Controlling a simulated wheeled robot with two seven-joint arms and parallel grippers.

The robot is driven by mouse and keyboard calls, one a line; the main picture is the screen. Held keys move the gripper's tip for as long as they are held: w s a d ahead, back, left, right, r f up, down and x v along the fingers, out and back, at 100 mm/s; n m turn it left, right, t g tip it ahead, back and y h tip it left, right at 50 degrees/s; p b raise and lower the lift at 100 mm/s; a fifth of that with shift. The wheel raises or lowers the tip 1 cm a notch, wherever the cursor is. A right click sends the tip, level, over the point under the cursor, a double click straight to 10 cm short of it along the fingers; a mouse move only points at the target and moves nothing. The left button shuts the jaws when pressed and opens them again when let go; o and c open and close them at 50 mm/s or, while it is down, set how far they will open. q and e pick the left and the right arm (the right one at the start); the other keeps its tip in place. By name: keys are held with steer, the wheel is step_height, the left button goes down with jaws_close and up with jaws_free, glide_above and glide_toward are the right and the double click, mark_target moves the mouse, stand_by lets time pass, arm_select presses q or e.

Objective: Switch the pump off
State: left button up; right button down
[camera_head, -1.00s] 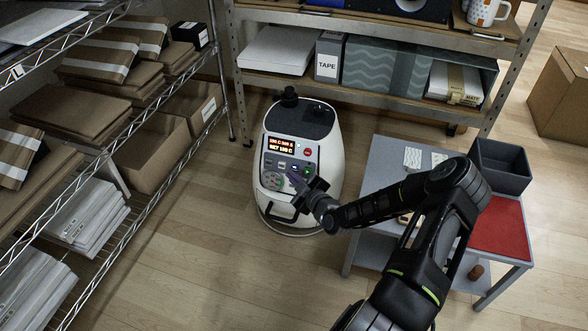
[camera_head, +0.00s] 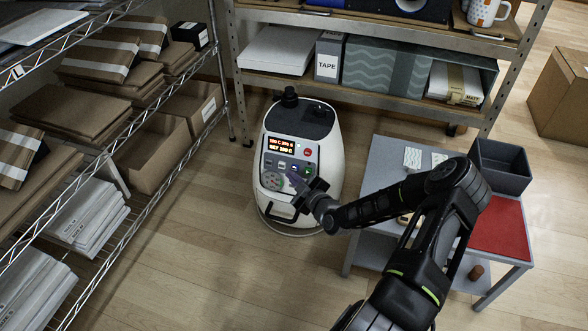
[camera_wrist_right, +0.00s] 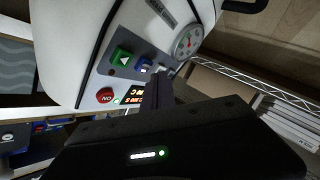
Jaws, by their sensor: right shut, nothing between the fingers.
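The white rounded machine (camera_head: 325,165) with a dark top stands on the floor in the middle of the head view. In the right wrist view the green button (camera_wrist_right: 120,58), a blue button (camera_wrist_right: 144,64), the red button (camera_wrist_right: 105,95) and the gauge (camera_wrist_right: 187,41) show. My right gripper (camera_head: 297,182) is shut and empty, its tips close to the panel; contact cannot be told. My left gripper is out of view.
A small grey table (camera_head: 375,172) with a dark bin (camera_head: 501,166) and a red mat (camera_head: 503,228) stands to the right. A metal rack (camera_head: 222,62) with boxes and papers lines the left. Shelves stand behind the machine. Floor in front is clear.

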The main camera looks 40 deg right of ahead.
stand_by(0.5)
steer(key=shift+w+d+f+b, duration=0.1)
steer(key=shift+w+d+b, duration=0.15)
steer(key=shift+d+b, duration=0.1)
steer(key=shift+w+d+f+b, duration=0.1)
steer(key=shift+w+d+b, duration=0.2)
steer(key=shift+d+b, duration=0.1)
stand_by(0.8)
steer(key=shift+s+a+r+p, duration=0.2)
steer(key=shift+s+a+p, duration=0.4)
steer(key=shift+a, duration=0.15)
steer(key=shift+a, duration=0.1)
steer(key=shift+s+a+r+p, duration=0.25)
steer(key=shift+s+a+p, duration=0.25)
steer(key=shift+a, duration=0.25)
steer(key=shift+s+a+r+p, duration=0.2)
steer(key=shift+s+a+p, duration=0.3)
steer(key=shift+a, duration=0.3)
steer(key=shift+s+a+r+p, duration=0.25)
steer(key=shift+s+a+p, duration=0.1)
steer(key=shift+s+a, duration=0.35)
